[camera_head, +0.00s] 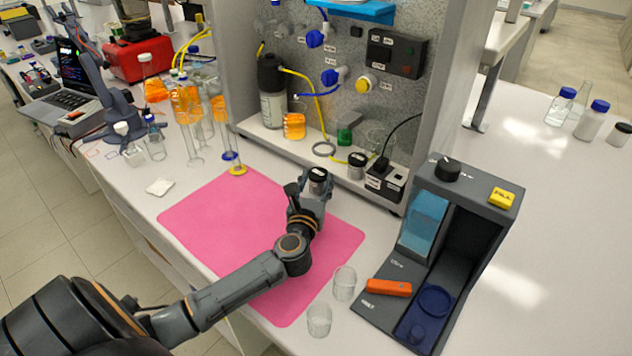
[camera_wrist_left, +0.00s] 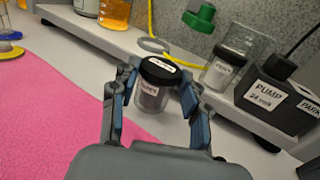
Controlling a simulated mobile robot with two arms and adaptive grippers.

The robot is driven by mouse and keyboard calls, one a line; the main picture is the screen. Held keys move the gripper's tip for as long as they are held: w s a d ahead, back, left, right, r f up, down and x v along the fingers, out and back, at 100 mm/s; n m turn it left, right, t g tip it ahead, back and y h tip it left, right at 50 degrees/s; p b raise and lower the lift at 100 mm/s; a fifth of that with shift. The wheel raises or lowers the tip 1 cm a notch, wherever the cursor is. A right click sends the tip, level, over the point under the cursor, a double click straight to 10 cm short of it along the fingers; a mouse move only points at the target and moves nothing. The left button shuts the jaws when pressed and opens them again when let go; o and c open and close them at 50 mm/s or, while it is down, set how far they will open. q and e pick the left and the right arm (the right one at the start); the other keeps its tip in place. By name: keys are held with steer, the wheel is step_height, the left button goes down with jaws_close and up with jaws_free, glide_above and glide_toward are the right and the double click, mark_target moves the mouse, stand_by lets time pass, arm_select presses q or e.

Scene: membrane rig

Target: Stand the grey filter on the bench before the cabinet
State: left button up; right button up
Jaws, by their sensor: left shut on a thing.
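The grey filter (camera_wrist_left: 151,92) is a small upright cylinder with a black lid and a white label. My left gripper (camera_wrist_left: 157,103) is shut on it, with one finger on each side. In the head view the filter (camera_head: 318,184) shows at the tip of my left gripper (camera_head: 312,190), just before the cabinet (camera_head: 330,165) and near the back edge of the pink mat. I cannot tell whether its base touches the bench (camera_wrist_left: 75,57). A similar dark-lidded jar (camera_head: 356,166) stands on the cabinet floor, and it also shows in the left wrist view (camera_wrist_left: 226,70). My right gripper is not in view.
A pink mat (camera_head: 200,225) lies under my left arm. A dark station with an orange bar (camera_head: 389,288) stands at the right, with two clear beakers (camera_head: 344,284) beside it. A black pump box (camera_wrist_left: 268,97) is on the cabinet floor. Glass cylinders (camera_head: 190,140) stand left.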

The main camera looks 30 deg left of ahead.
arm_select(q)
steer(key=shift+f+b, duration=0.45)
steer(key=shift+f, duration=0.1)
steer(key=o, duration=1.2)
